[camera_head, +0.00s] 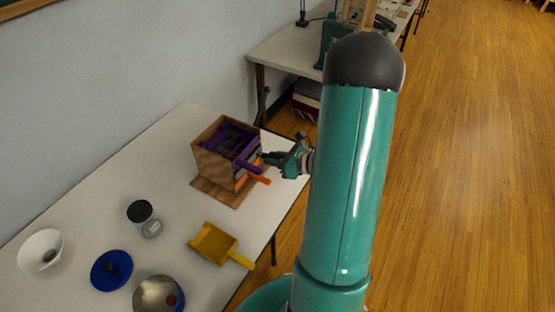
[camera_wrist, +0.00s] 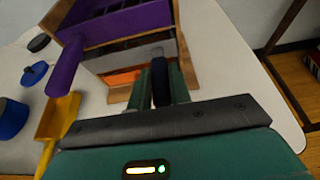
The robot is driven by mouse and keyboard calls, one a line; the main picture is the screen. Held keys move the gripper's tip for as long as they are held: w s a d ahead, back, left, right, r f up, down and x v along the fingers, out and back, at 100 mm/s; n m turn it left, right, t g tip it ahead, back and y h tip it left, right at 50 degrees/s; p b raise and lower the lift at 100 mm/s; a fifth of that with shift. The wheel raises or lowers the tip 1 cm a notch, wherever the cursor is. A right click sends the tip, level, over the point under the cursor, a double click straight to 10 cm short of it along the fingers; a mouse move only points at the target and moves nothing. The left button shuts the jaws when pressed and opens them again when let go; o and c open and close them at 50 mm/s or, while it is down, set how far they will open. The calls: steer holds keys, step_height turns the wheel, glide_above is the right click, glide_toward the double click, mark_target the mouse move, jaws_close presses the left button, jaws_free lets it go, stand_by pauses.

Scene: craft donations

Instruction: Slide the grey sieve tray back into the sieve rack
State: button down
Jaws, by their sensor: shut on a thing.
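The wooden sieve rack (camera_head: 209,167) stands on a wooden base on the white table. A purple tray (camera_head: 247,165) is in its top, its handle sticking out to the front. An orange handle (camera_head: 258,180) sticks out lower down. My gripper (camera_head: 272,158) is at the rack's open front. In the wrist view my gripper (camera_wrist: 161,92) is shut on the dark handle of the grey sieve tray (camera_wrist: 118,60). The grey tray lies between the purple tray (camera_wrist: 118,22) and the orange tray (camera_wrist: 122,77). My arm and fingers hide part of it, and I cannot tell how deep it sits.
A yellow tray with a handle (camera_head: 214,243) lies on the table in front of the rack. A white bowl (camera_head: 40,250), blue dish (camera_head: 111,270), metal bowl (camera_head: 158,294) and dark-topped jar (camera_head: 140,211) stand to the left. The table edge is close on the right.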

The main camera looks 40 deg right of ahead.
steer(key=shift+w+a, duration=0.15)
steer(key=shift+w, duration=0.2)
steer(key=shift+w+f, duration=0.1)
steer(key=shift+f, duration=0.05)
steer(key=c, duration=1.2)
jaws_free()
steer(key=v, duration=1.4)
